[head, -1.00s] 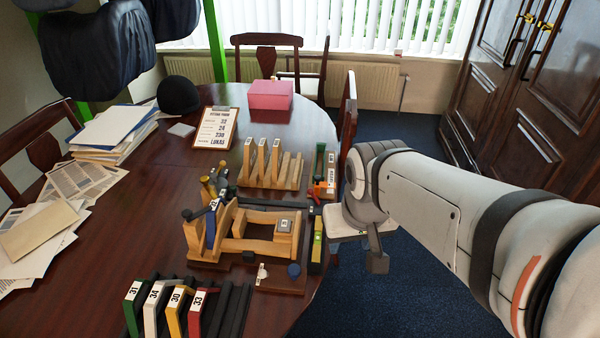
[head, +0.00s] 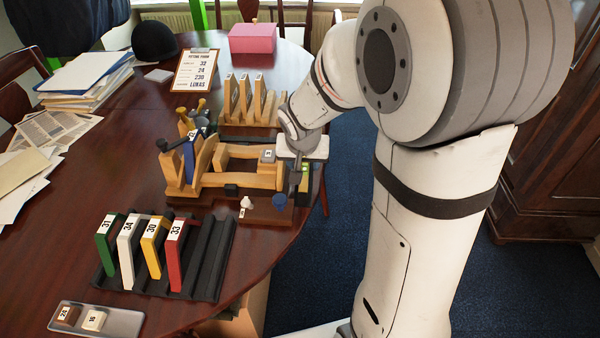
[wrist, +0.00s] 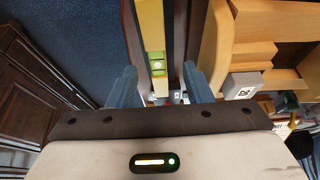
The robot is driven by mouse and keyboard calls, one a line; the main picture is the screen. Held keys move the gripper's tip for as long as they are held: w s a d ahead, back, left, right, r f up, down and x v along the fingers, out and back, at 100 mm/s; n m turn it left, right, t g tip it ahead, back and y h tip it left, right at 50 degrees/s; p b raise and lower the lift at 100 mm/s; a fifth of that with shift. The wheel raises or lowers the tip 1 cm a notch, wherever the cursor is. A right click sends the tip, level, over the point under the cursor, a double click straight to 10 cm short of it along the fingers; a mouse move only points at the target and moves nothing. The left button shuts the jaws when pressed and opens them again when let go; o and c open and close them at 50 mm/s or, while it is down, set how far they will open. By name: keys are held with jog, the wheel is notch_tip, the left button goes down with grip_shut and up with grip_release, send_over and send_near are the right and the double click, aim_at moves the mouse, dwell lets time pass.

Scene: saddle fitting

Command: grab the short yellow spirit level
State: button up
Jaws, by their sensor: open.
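The short yellow spirit level (wrist: 150,30) runs down the middle of the wrist view, with a green vial (wrist: 157,63) near its lower part. In the head view the level (head: 304,181) is mostly hidden behind my gripper, at the right edge of the wooden fixture. My gripper (wrist: 160,88) is open, with one blue-grey finger on each side of the level's line. I cannot tell whether the fingertips reach down beside it. In the head view my gripper (head: 294,178) points down over the table's right edge.
The wooden fixture (head: 235,180) with a grey numbered block (head: 267,156) stands close left of my gripper. A wooden rack (head: 250,118) stands behind it. A black rack (head: 205,260) holds coloured numbered pieces in front. Blue carpet (head: 330,240) lies beyond the table edge.

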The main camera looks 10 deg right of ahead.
aim_at(304, 168)
jog(key=x, duration=0.4)
jog(key=shift+w+d+f+b, duration=0.15)
jog(key=shift+f+b, duration=0.1)
jog(key=shift+b, duration=0.05)
grip_shut()
